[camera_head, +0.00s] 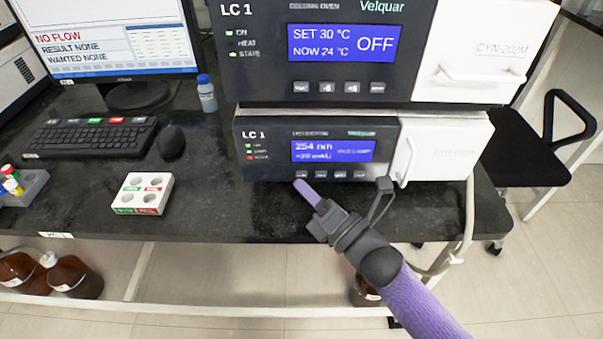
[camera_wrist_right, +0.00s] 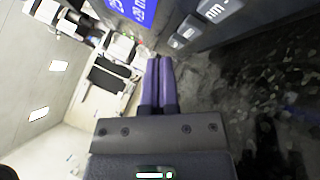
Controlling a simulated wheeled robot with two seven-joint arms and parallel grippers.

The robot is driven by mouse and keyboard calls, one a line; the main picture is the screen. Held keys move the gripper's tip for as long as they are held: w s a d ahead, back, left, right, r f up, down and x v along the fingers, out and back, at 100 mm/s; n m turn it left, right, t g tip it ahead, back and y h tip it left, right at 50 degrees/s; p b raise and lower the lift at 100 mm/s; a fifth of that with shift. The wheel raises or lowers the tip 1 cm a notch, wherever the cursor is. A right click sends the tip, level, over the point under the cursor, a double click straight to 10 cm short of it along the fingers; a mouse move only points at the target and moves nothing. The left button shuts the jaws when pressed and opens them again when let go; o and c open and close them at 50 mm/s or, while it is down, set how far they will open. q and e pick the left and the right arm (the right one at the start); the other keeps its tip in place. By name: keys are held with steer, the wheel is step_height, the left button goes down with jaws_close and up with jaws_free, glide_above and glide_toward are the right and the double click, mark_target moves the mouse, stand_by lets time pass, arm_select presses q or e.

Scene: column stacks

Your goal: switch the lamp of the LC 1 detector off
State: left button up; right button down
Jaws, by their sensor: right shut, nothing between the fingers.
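The LC 1 detector (camera_head: 270,155) is the lower box of the stack, with a blue display (camera_head: 333,151) reading 254 nm and a row of small buttons (camera_head: 333,174) below it. The rest of its display text is too small to read surely. My right gripper (camera_head: 303,188) is shut and empty, its purple fingertips just below the left end of the button row. Whether they touch the panel I cannot tell. In the right wrist view the shut fingers (camera_wrist_right: 158,75) point toward the detector's front, where part of the display (camera_wrist_right: 133,8) and large buttons (camera_wrist_right: 185,32) show. My left gripper is not in view.
The column oven (camera_head: 262,70) stands on the detector, showing SET 30, NOW 24 and OFF. The black bench top (camera_head: 225,205) is clear before the detector.

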steer(key=shift+w, duration=0.3)
steer(key=shift+w+b, duration=0.35)
steer(key=shift+w, duration=0.1)
stand_by(0.5)
steer(key=shift+s+p, duration=0.45)
steer(key=shift+s, duration=0.4)
steer(key=shift+s+r+p, duration=0.15)
steer(key=shift+s+p, duration=0.45)
steer(key=shift+s, duration=0.5)
steer(key=s+p, duration=0.1)
steer(key=s, duration=0.2)
steer(key=shift+w, duration=0.1)
